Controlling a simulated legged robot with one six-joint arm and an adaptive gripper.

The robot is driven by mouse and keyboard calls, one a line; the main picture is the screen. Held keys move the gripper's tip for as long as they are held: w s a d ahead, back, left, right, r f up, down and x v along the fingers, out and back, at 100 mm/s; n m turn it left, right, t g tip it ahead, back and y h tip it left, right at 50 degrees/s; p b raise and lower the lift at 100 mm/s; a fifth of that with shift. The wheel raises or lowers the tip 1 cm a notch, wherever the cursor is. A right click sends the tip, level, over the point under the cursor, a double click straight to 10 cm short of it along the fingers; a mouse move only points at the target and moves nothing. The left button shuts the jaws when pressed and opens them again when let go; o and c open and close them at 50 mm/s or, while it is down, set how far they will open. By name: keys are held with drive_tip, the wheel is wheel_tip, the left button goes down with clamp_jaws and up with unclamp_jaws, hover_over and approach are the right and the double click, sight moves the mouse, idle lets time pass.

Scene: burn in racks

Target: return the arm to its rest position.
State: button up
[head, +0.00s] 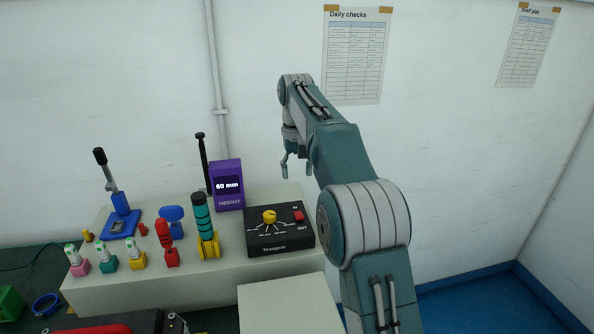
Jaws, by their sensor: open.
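My arm rises from the lower right of the head view and reaches up and away toward the wall. My gripper (297,170) hangs from the arm's far end, pointing down. Its fingers are apart and nothing shows between them. It is above the back right part of the bench, behind and above the black box with the yellow knob (269,216), and looks clear of it. Part of the gripper's wrist is hidden behind the arm link.
The pale bench (180,283) holds a purple height display (227,185), a blue lever press (121,215), a teal-and-black tool (203,220) and several small coloured holders. A lower pale block (290,306) stands in front. Blue floor (480,305) at right is clear.

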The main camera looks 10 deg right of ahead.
drive_tip(key=s+r+t, duration=0.2)
drive_tip(key=s+r, duration=0.1)
drive_tip(key=s, duration=0.6)
drive_tip(key=s+r+t, duration=0.1)
drive_tip(key=s+r, duration=0.2)
drive_tip(key=s, duration=0.6)
drive_tip(key=s+f+t, duration=0.1)
drive_tip(key=s+f, duration=0.3)
drive_tip(key=s, duration=0.5)
drive_tip(key=s+f+t, duration=0.2)
drive_tip(key=s+f, duration=0.3)
drive_tip(key=s, duration=0.5)
drive_tip(key=shift+d+f, duration=0.2)
drive_tip(key=shift+f, duration=0.1)
